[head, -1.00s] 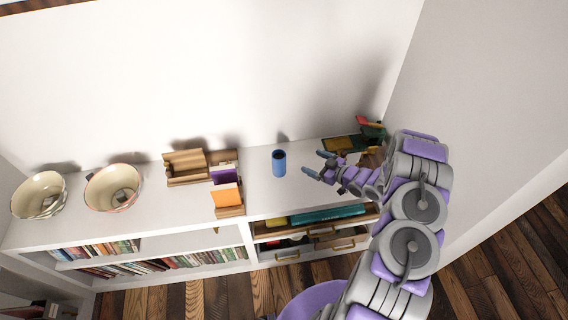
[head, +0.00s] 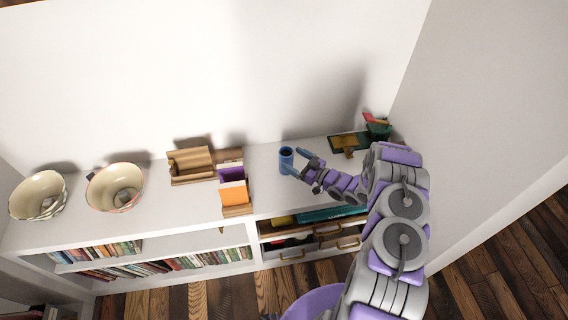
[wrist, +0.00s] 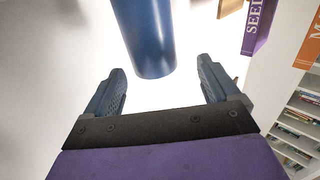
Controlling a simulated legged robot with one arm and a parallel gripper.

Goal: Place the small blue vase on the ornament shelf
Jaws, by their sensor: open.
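The small blue vase (head: 286,157) stands upright on the white cabinet top, right of the purple and orange books. My gripper (head: 297,163) is open and empty at its right side, one finger partly overlapping the vase in the head view. In the wrist view the vase (wrist: 146,38) lies ahead, between the lines of the two open fingers (wrist: 161,85), with its near end about level with the fingertips. I cannot tell from the head view whether a finger touches it. No part of the furniture is clearly marked as the ornament shelf.
A wooden stepped holder (head: 191,164) and a purple book (head: 231,173) with an orange one (head: 235,194) stand left of the vase. Two bowls (head: 115,187) sit farther left. A green stand (head: 349,142) is at right. Books fill the shelves below; an open drawer (head: 314,238) is underneath.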

